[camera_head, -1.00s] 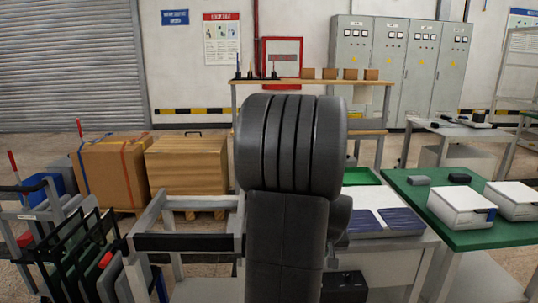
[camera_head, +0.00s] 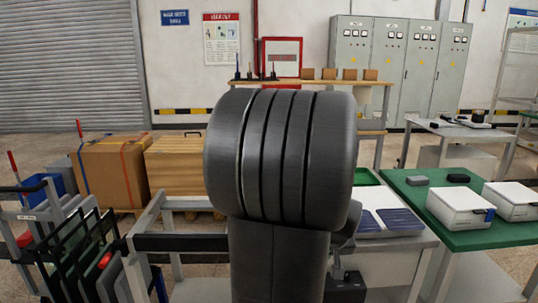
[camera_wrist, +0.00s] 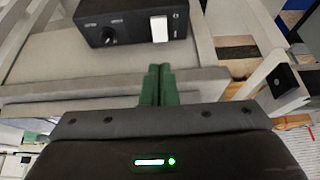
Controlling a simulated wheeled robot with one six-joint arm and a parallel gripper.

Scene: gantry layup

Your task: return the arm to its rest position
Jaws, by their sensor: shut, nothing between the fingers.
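My gripper (camera_wrist: 159,84) shows in the wrist view with its two green fingers side by side and touching. It is shut and holds nothing. The fingers lie in front of a light grey surface (camera_wrist: 70,60), with a dark control box (camera_wrist: 130,27) just beyond them. In the head view my own dark grey arm fills the middle of the picture, and the gripper itself does not show there.
The grey workbench with blue panels (camera_head: 385,221) is just right of my arm. A green-topped table (camera_head: 430,200) with white boxes (camera_head: 460,207) stands further right. A rack of frames (camera_head: 75,255) is at the left. Cartons and a wooden crate (camera_head: 170,165) stand behind it.

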